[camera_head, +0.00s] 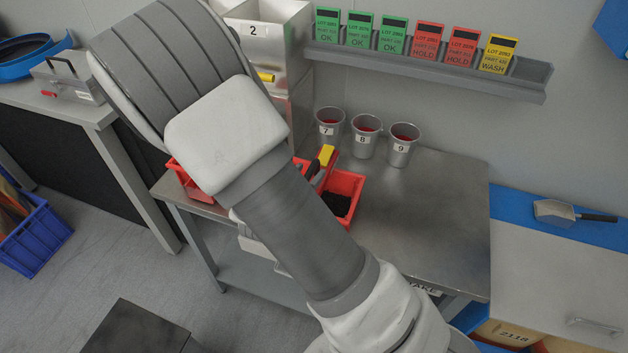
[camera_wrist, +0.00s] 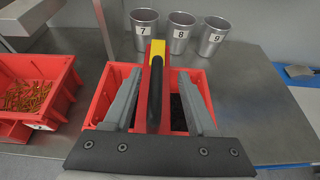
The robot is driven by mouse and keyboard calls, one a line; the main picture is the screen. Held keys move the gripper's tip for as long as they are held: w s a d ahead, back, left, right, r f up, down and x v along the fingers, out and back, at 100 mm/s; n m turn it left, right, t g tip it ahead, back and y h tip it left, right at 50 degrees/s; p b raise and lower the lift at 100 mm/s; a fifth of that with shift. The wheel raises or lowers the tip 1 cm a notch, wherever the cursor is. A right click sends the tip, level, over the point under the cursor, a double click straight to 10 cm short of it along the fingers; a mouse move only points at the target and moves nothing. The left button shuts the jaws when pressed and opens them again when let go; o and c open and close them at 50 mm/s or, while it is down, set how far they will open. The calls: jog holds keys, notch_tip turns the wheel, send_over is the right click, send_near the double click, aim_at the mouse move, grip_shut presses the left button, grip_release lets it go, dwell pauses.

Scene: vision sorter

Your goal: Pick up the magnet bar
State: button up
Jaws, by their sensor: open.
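The magnet bar (camera_wrist: 155,70) is a red bar with a yellow end and a black grip along its top. In the wrist view it stands over the red bin (camera_wrist: 119,74), between the grey fingers of my gripper (camera_wrist: 160,75). My gripper is open, with a finger on each side of the bar and gaps showing beside it. In the head view the bar's yellow end (camera_head: 326,154) shows past my arm, above the red bin (camera_head: 345,182) with dark contents.
Steel cups 7 (camera_head: 329,126), 8 (camera_head: 365,135) and 9 (camera_head: 403,144) stand behind the bin on the steel table (camera_head: 440,220). Another red bin (camera_wrist: 68,72) with copper-coloured bits lies to the left. The table's right side is clear.

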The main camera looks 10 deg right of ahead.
jog(key=shift+p+x, duration=0.3)
jog(key=shift+x, duration=2.55)
jog(key=shift+a, duration=0.2)
grip_shut()
jog(key=shift+w, duration=0.1)
